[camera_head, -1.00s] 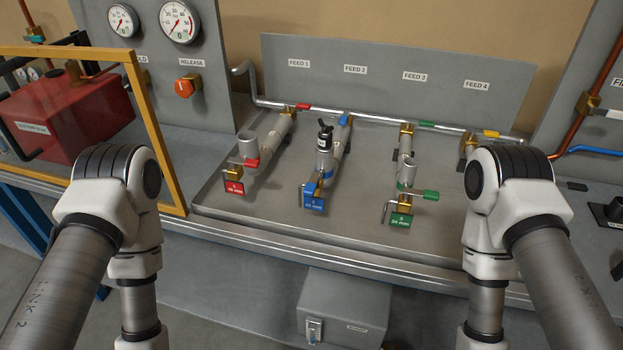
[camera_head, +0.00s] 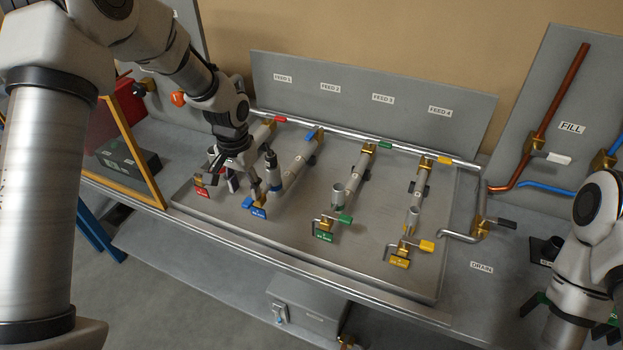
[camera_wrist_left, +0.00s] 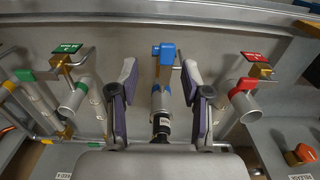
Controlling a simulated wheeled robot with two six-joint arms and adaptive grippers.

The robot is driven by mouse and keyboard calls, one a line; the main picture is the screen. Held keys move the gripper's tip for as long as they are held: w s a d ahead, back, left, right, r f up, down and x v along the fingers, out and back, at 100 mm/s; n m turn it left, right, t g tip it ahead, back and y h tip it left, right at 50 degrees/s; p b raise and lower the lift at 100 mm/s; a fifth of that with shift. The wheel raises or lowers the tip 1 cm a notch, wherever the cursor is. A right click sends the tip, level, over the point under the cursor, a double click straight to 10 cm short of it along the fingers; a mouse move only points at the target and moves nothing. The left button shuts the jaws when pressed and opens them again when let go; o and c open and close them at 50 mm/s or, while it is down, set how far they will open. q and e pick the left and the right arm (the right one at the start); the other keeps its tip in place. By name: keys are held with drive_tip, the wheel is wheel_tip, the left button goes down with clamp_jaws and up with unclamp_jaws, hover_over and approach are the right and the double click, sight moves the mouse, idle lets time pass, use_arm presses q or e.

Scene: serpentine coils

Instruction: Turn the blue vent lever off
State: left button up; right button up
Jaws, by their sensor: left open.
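The blue vent lever (camera_head: 248,202) is at the front end of the second pipe, by a blue tag (camera_head: 259,212). In the left wrist view the blue lever (camera_wrist_left: 168,53) lies about in line with its pipe, beyond my fingertips. My left gripper (camera_head: 233,183) is open and empty, over the front of the red and blue pipes. In the wrist view its fingers (camera_wrist_left: 158,74) stand either side of the blue-banded pipe, apart from the lever. Contact with the pipe cannot be told. My right arm shows at the right edge; its gripper is out of view.
A dark-capped upright fitting (camera_head: 270,158) rises from the blue pipe close to my gripper. Green (camera_head: 345,218) and yellow (camera_head: 427,245) levers stand right. The tray front (camera_head: 300,250) is clear.

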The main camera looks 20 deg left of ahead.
sight(247, 202)
use_arm(q)
drive_tip(key=r, duration=0.3)
drive_tip(key=shift+w, duration=0.4)
drive_tip(key=shift+a+f, duration=0.1)
drive_tip(key=shift+f, duration=0.05)
drive_tip(key=f, duration=0.1)
drive_tip(key=a+f+p, duration=0.1)
drive_tip(key=f, duration=0.1)
drive_tip(key=shift+a+f+p, duration=0.1)
drive_tip(key=shift+a+p, duration=0.05)
drive_tip(key=shift+p, duration=0.15)
drive_tip(key=f, duration=0.1)
drive_tip(key=f+p, duration=0.1)
drive_tip(key=f, duration=0.2)
drive_tip(key=shift+w+d+f, duration=0.1)
drive_tip(key=shift+w+d, duration=0.2)
drive_tip(key=shift+s+d+f, duration=0.1)
drive_tip(key=shift+d+f, duration=0.05)
drive_tip(key=shift+f, duration=0.05)
drive_tip(key=shift+s, duration=0.1)
drive_tip(key=shift+a+f, duration=0.1)
drive_tip(key=shift+a, duration=0.15)
drive_tip(key=c, duration=0.3)
clamp_jaws()
drive_tip(key=shift+d, duration=0.1)
use_arm(e)
drive_tip(key=r, duration=0.4)
drive_tip(key=shift+s, duration=0.2)
